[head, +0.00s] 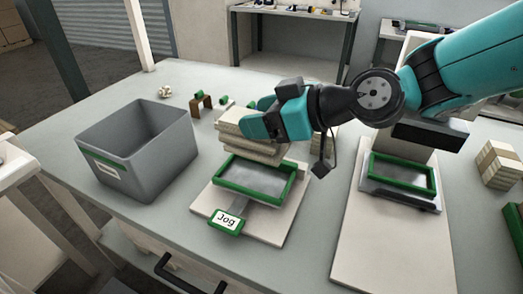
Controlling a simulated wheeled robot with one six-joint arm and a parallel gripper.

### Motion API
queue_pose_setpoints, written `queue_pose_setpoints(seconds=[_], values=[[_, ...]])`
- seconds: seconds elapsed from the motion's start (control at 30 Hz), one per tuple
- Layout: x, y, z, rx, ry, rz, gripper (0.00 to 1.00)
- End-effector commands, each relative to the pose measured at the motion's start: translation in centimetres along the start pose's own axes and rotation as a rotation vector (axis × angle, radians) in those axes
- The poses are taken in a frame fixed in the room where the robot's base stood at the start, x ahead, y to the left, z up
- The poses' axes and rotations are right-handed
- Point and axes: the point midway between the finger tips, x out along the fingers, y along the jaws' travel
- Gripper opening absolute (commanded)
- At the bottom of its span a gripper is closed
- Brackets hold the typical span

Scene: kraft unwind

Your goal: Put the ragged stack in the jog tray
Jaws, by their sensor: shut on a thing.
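The ragged stack (238,143) is a pile of beige sheets with uneven edges. My gripper (262,126), with teal fingers, is shut on it from the right. The stack is at the back edge of the jog tray (226,184), a grey tray with a green rim on a pale board, and hides part of what is behind it. A green-framed "Jog" label (226,221) is in front of the tray. The tray floor that shows is bare. I cannot tell how far the stack is above the tray or board.
A grey bin (138,160) with a green label strip stands at the left. A second green-rimmed tray (404,172) on a device stands at the right, with a banded stack (497,165) beyond it. Small items (201,104) lie behind. The front left table is clear.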

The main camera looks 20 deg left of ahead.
Motion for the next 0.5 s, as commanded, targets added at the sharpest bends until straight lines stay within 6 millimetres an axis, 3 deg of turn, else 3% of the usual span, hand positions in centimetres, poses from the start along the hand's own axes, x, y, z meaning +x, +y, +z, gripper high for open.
queue_pose_setpoints(seconds=[0.1, 0.27, 0.5], values=[[0.8, 0.0, 2.1, 0.004, -0.001, -0.001, 0.28], [1.4, 0.0, 3.3, 0.001, 0.001, -0.001, 0.28], [2.7, 0.0, 6.5, 0.002, 0.0, -0.001, 0.28]])
